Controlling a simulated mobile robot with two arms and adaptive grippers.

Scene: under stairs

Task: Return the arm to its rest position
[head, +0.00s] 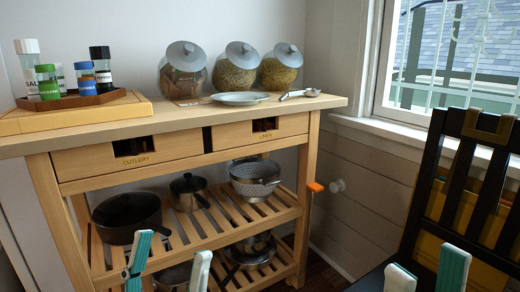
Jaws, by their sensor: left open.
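My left gripper (168,264) shows at the bottom left of the head view. Its two teal-and-white fingers stand apart with nothing between them, in front of the cart's lower shelves. My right gripper (427,274) shows at the bottom right, in front of the dark chair. Its two fingers are also spread, with no object seen between them. Both grippers point up from the lower edge of the picture, and the arms behind them are mostly out of view.
A wooden cart (130,127) stands ahead, with jars, a plate (240,98) and spice bottles on top. Pots and a colander (254,178) sit on its slatted shelves. A black chair (465,170) stands at the right. Floor shows between cart and chair.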

